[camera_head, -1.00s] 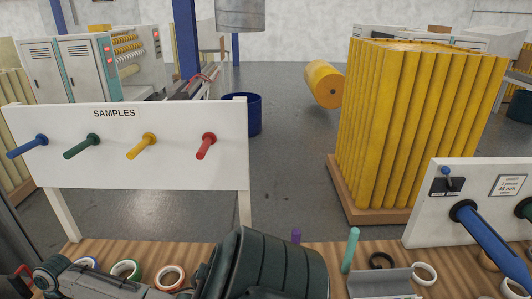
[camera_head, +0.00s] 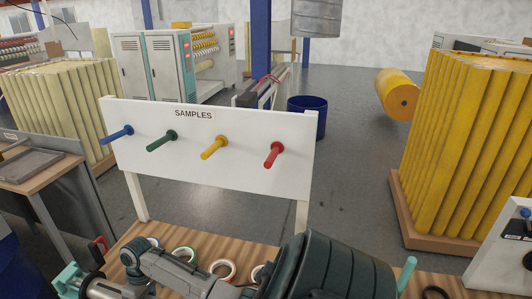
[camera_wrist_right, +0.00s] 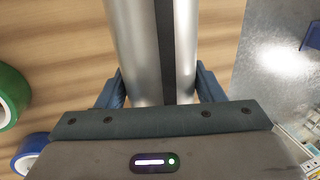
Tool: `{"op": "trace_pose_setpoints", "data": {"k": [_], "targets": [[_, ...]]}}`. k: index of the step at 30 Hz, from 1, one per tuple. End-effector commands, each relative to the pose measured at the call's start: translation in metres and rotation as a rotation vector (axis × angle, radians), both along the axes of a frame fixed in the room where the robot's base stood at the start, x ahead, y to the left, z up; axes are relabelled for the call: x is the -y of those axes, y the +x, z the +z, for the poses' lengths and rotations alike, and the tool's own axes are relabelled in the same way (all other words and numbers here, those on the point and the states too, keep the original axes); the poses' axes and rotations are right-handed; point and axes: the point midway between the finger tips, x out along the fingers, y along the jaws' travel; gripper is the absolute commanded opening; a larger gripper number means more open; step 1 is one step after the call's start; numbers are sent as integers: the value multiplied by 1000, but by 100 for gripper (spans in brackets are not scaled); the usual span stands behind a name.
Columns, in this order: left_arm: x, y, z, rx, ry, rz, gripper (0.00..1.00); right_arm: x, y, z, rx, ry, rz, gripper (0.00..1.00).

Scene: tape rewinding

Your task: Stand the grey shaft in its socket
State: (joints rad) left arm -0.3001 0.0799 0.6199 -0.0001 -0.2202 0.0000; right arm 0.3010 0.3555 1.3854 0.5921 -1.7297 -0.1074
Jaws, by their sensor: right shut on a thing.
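The grey shaft (camera_wrist_right: 140,45) is a silvery cylinder with a dark lengthwise stripe. In the right wrist view it runs from the top edge down between the blue fingers of my right gripper (camera_wrist_right: 160,88), which is shut on it. The fingertips are partly hidden behind the wrist housing. The shaft's far end is out of frame. In the head view my right arm crosses the bottom towards the left, and its gripper cannot be made out clearly. I cannot make out the socket. My left gripper is not in view.
A green tape roll (camera_wrist_right: 10,95) and a blue roll (camera_wrist_right: 32,152) lie left of the shaft. More rolls, such as the orange-rimmed one (camera_head: 222,268), lie on the wooden table before the SAMPLES board (camera_head: 210,170) with coloured pegs. A teal peg (camera_head: 407,272) stands at right.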

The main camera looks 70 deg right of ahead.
Motion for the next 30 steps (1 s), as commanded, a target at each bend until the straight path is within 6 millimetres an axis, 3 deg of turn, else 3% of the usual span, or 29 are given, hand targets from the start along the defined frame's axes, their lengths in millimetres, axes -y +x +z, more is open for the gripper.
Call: {"op": "trace_pose_setpoints", "data": {"k": [11, 21, 30], "targets": [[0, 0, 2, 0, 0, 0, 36, 0, 1, 3, 4, -1, 0, 21], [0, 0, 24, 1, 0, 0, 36, 0, 1, 30, 6, -1, 0, 21], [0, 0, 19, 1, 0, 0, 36, 1, 1, 52, 7, 0, 1, 21]]}}
